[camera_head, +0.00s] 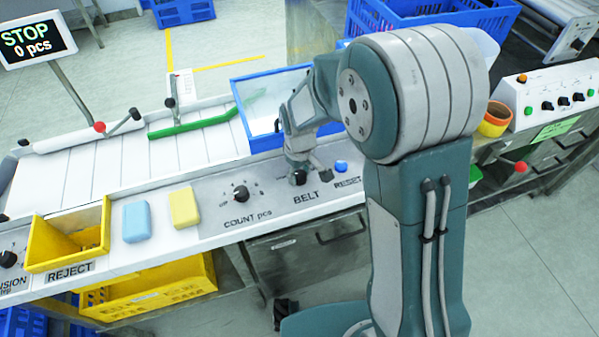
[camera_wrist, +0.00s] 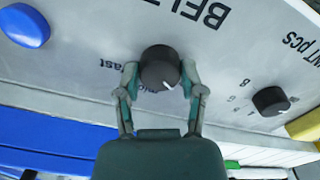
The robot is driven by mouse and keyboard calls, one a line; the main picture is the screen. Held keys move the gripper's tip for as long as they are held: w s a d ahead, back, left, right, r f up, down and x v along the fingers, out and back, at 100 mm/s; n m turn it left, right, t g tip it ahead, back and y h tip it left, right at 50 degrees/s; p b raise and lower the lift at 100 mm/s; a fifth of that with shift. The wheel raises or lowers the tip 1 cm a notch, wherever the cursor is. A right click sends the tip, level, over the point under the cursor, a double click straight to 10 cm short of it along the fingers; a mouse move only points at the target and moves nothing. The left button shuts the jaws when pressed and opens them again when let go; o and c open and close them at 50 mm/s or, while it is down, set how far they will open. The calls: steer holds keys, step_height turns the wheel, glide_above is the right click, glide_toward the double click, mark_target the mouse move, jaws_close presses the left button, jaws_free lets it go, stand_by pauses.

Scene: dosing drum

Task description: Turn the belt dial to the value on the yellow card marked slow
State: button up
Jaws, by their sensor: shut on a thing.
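The black belt dial (camera_wrist: 160,64) sits on the light panel above the word BELT, between the two fingers of my gripper (camera_wrist: 161,78). The fingers are closed on its sides. Its white pointer mark faces the bottom of the wrist view, towards my palm. The word "fast" is readable beside the dial; other lettering is partly hidden by the dial and finger. In the head view my gripper (camera_head: 299,170) is over the belt dial (camera_head: 298,179), pointing down. I see no readable yellow card marked slow.
The count dial (camera_head: 241,193) is left of the belt dial, and the blue reset button (camera_head: 341,166) is right. A yellow block (camera_head: 184,208) and a light blue block (camera_head: 137,221) lie further left. A blue-edged bin (camera_head: 265,105) stands behind. The display (camera_head: 37,40) reads STOP, 0 pcs.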

mark_target(298, 174)
steer(key=o, duration=1.1)
steer(key=shift+o, duration=0.2)
steer(key=shift+w+a, duration=0.1)
step_height(298, 174, up, 12)
steer(key=shift+f, duration=0.1)
